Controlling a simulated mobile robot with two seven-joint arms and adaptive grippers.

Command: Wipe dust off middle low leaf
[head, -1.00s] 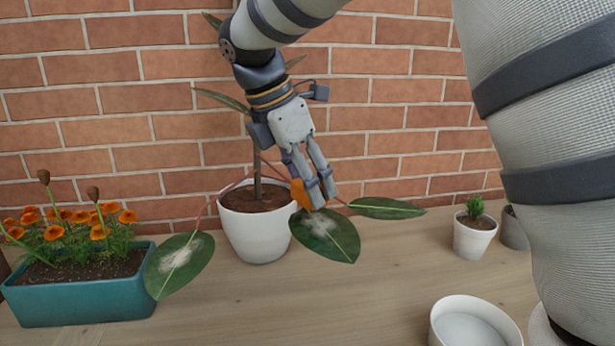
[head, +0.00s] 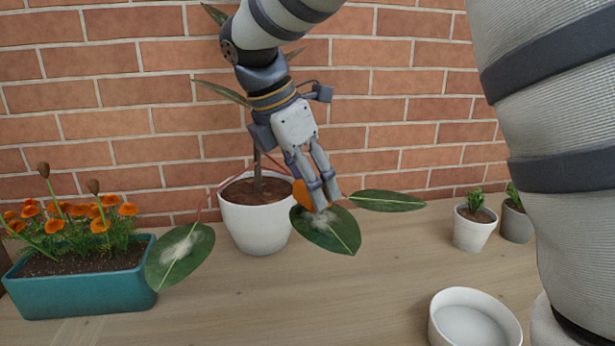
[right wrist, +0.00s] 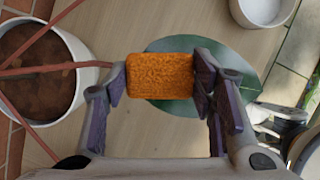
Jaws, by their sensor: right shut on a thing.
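My right gripper (head: 322,193) is shut on an orange sponge (head: 301,194), which fills the space between the fingers in the right wrist view (right wrist: 160,76). The middle low leaf (head: 335,232) is green with a pale dust patch near its upper left part. The sponge and fingertips are at this leaf's upper edge, partly covering the dust. In the right wrist view the leaf (right wrist: 236,66) lies behind the sponge, and I cannot tell whether they touch. The leaf belongs to the plant in the white pot (head: 255,226). My left gripper is not in view.
A left low leaf (head: 180,255) carries a pale dust patch; a right low leaf (head: 388,201) looks clean. A teal planter (head: 85,291) with orange flowers stands left. Small pots (head: 473,232) and a white bowl (head: 434,322) stand right. The front middle table is clear.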

